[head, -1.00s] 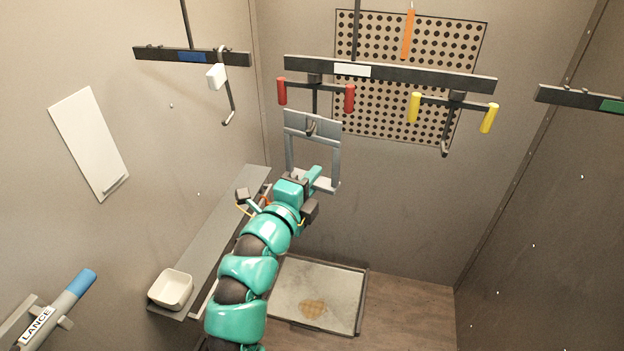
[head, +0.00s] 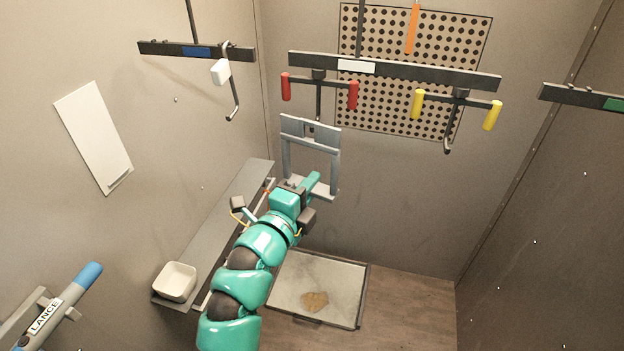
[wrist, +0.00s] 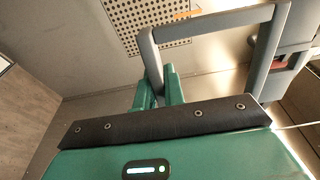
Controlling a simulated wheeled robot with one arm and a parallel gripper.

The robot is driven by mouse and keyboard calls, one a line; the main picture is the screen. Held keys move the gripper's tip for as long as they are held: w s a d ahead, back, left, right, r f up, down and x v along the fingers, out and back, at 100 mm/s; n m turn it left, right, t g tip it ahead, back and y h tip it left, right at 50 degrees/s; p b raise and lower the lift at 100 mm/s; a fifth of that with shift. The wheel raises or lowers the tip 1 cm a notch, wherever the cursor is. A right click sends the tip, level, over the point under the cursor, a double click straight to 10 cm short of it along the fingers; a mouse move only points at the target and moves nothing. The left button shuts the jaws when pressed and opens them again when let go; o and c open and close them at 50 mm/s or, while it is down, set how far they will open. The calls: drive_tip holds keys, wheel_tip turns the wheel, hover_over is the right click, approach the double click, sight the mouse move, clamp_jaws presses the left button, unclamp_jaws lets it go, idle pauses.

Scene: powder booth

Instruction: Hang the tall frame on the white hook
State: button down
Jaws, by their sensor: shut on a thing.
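The tall grey frame (head: 335,170) stands upright in mid-air below the red-handled hook. It has a wide plate on top, two side bars and a lower bar. My gripper (head: 309,185) is shut on its lower part. In the wrist view the green fingers (wrist: 160,92) close at the grey frame (wrist: 215,25), which fills the upper right. The white hook (head: 232,100), with a white block, hangs from the blue-labelled bar, left of and higher in the picture than the frame. The red-handled hook's stem (head: 318,100) runs down to the frame's top plate; its tip is hidden.
A yellow-handled hook (head: 447,140) hangs to the right on the white-labelled bar (head: 420,75). A shelf (head: 225,215) with a white bowl (head: 175,282) runs along the left wall. A tray (head: 345,285) lies on the floor. The lance (head: 60,300) is at lower left. The right side is open.

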drive_tip(key=shift+s+d+p+v, duration=0.1)
drive_tip(key=shift+d+p+v, duration=0.1)
drive_tip(key=shift+v, duration=0.85)
drive_tip(key=shift+s+d+p+v, duration=0.1)
drive_tip(key=shift+s+d+v, duration=0.1)
drive_tip(key=shift+v, duration=0.85)
drive_tip(key=shift+s+d+p+v, duration=0.1)
drive_tip(key=shift+d+v, duration=0.1)
drive_tip(key=shift+v, duration=0.9)
drive_tip(key=shift+w, duration=0.1)
